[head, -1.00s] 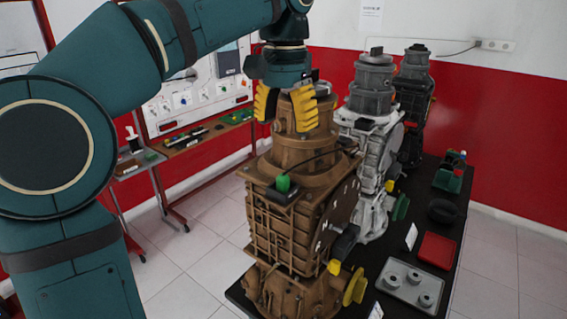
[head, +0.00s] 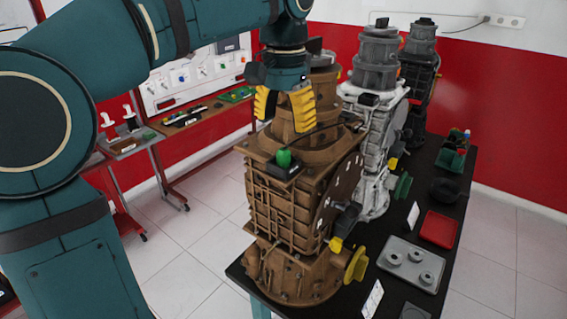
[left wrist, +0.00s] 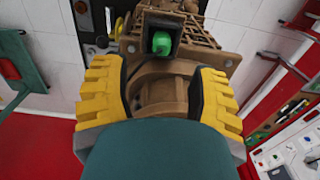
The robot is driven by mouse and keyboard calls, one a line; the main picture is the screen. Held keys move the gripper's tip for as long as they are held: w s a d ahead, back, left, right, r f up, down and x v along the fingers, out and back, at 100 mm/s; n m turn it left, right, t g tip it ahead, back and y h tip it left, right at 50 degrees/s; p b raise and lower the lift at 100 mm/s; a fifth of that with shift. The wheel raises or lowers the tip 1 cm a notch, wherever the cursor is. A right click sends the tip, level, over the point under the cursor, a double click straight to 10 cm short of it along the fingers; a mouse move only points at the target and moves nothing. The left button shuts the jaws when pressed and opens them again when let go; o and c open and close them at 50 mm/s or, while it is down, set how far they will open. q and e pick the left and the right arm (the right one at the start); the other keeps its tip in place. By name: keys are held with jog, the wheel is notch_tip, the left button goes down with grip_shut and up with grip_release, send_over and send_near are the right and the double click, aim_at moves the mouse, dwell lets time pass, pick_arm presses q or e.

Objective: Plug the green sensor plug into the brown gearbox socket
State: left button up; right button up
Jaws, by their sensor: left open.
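The green sensor plug (head: 284,158) stands on a dark block on the upper left side of the brown gearbox (head: 290,215). A dark cable runs from near it across the gearbox top. In the left wrist view the plug (left wrist: 162,42) sits in a dark square frame, beyond and between the finger tips. My left gripper (head: 285,108) is open and empty, with its yellow fingers pointing down above and behind the plug, in front of the gearbox's upper neck. It does not touch the plug. Whether the plug is seated in the dark block cannot be told. My right gripper is not in view.
A grey gearbox (head: 372,130) and a dark gearbox (head: 420,85) stand behind on the black table (head: 425,190). A red tray (head: 438,229) and a grey tray with round parts (head: 411,263) lie to the right. Side benches stand at the left wall.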

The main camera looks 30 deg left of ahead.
aim_at(284, 149)
pick_arm(q)
jog(key=shift+f, duration=1.1)
jog(key=shift+w+a+f+b, duration=0.1)
jog(key=shift+f+b, duration=0.6)
jog(key=shift+f, duration=1.95)
grip_shut()
